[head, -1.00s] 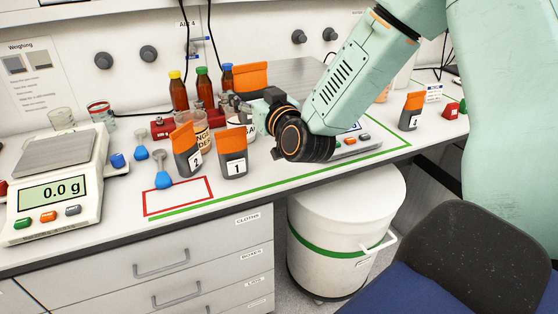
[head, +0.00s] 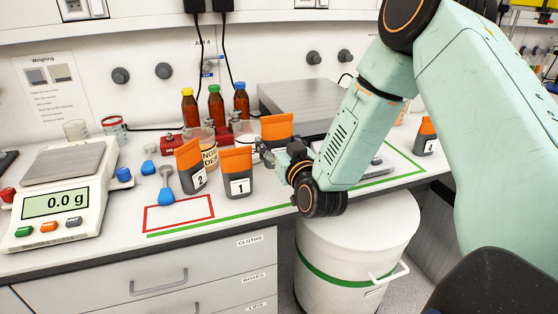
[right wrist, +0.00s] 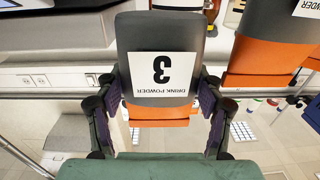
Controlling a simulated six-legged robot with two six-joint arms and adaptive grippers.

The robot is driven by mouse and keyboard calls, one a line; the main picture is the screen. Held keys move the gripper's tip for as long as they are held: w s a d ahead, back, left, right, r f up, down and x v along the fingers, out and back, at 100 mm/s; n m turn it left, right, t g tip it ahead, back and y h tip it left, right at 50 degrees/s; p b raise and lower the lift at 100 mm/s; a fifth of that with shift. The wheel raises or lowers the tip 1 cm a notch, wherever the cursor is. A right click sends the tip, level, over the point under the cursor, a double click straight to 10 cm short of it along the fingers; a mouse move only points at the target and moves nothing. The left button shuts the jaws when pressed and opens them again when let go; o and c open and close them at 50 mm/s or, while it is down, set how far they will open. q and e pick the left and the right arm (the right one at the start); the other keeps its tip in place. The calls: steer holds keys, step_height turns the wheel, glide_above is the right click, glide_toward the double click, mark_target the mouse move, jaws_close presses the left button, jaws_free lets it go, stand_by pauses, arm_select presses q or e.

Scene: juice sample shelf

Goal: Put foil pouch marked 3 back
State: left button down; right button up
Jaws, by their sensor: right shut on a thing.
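The foil pouch marked 3 has an orange top (head: 277,127) and a dark grey lower part. Its white label with a 3 shows upside down in the right wrist view (right wrist: 160,75). My right gripper (head: 270,152) is shut on it, with one finger at each side of the pouch (right wrist: 160,108). In the head view the gripper hides its lower part, so I cannot tell whether it touches the counter. Pouch 1 (head: 236,172) and pouch 2 (head: 190,167) stand to its left. Pouch 4 (head: 427,137) stands at the right. My left gripper is not in view.
A red outline (head: 146,220) and a green line (head: 400,177) mark the counter. Brown bottles (head: 215,106) and jars stand behind the pouches. Blue-handled scoops (head: 166,180) and a scale (head: 62,206) are at the left. A white bin (head: 350,245) stands below.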

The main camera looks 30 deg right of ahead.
steer(key=shift+s+f, duration=0.1)
steer(key=shift+f, duration=0.1)
steer(key=f, duration=0.3)
steer(key=shift+d+f+b, duration=0.25)
steer(key=shift+b, duration=0.15)
steer(key=shift+w, duration=0.2)
steer(key=shift+s+a+r, duration=0.15)
steer(key=shift+s, duration=0.1)
steer(key=shift+w+f+b, duration=0.2)
steer(key=shift+f+b, duration=0.2)
steer(key=shift+f, duration=0.25)
steer(key=o, duration=1.2)
steer(key=shift+s, duration=0.15)
steer(key=shift+o, duration=1.4)
